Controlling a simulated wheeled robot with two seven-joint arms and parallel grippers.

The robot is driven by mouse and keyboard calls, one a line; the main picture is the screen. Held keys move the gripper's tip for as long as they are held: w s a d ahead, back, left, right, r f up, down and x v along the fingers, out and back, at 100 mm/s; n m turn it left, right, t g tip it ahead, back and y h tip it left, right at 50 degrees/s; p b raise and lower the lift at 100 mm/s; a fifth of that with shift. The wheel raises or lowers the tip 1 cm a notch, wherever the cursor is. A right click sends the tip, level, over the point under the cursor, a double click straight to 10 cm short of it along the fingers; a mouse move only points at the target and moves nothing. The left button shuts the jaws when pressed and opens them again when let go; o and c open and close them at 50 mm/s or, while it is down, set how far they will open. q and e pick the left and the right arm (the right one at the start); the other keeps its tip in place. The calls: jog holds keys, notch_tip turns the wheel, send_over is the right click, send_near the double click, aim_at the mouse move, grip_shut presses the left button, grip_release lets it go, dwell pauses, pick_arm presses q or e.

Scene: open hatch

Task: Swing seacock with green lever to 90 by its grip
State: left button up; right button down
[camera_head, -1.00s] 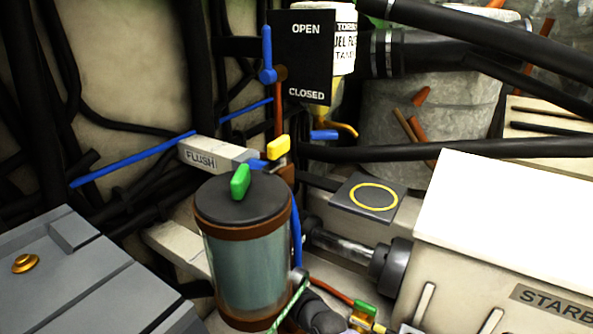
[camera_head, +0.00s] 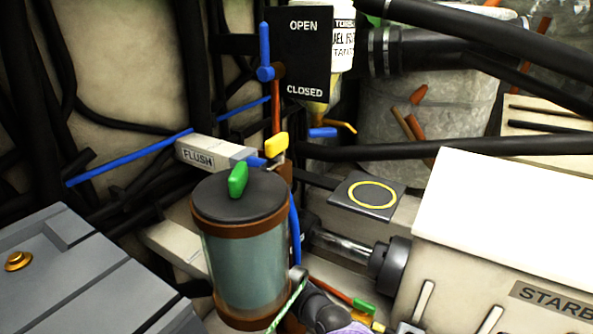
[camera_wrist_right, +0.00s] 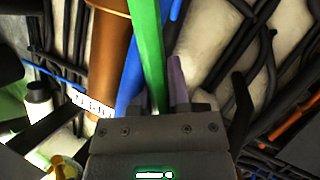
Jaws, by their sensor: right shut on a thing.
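In the right wrist view a long green lever (camera_wrist_right: 147,45) runs up from between the two purple-tipped fingers of my right gripper (camera_wrist_right: 160,95). The gripper is shut on the lever. The lever's far end leaves the top of that view, and its pivot cannot be seen. In the head view a small purple patch (camera_head: 352,328), probably part of my right gripper, shows at the bottom edge beside a small green handle (camera_head: 363,306) on an orange-red rod. I cannot tell whether this handle is the held lever. My left gripper is in neither view.
A clear strainer (camera_head: 248,255) with a green knob (camera_head: 238,180) stands in the middle. A FLUSH box (camera_head: 205,152), a blue-levered OPEN/CLOSED plate (camera_head: 303,60) and several black hoses are behind it. A white engine cover (camera_head: 510,210) fills the right, a grey box (camera_head: 85,270) the left.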

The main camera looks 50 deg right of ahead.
jog(key=shift+s+d, duration=0.1)
jog(key=shift+d, duration=0.05)
jog(key=shift+s+d+r+m+t+y, duration=0.25)
jog(key=shift+d+m, duration=0.2)
jog(key=shift+m, duration=0.35)
jog(key=shift+s+d+r+m+t+y, duration=0.1)
jog(key=shift+d+m+t+y, duration=0.1)
jog(key=shift+d+m, duration=0.1)
jog(key=shift+s+d+r+m+t+y, duration=0.1)
jog(key=shift+d+m+y, duration=0.05)
jog(key=shift+d+m, duration=0.15)
jog(key=shift+s+d+m+t+y, duration=0.3)
jog(key=shift+d+m, duration=0.15)
jog(key=shift+m, duration=0.15)
jog(key=c, duration=0.6)
grip_release()
jog(key=shift+r, duration=0.1)
